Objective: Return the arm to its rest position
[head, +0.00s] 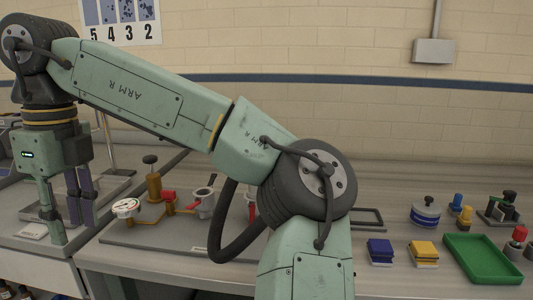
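My pale green arm (140,84) reaches from the lower middle up across the picture to the upper left, then bends down at the wrist. My gripper (72,220) hangs pointing down at the far left, over the left bench. Its fingers stand apart with a gap between them, and I see nothing held there. How far the fingertips are above the bench is hard to tell.
A base plate with a gauge (126,207), brass valve and pipework stands on the bench, partly behind my arm. To the right are a blue block (380,252), a yellow block (423,253), a green tray (482,258) and a blue-white round container (425,214).

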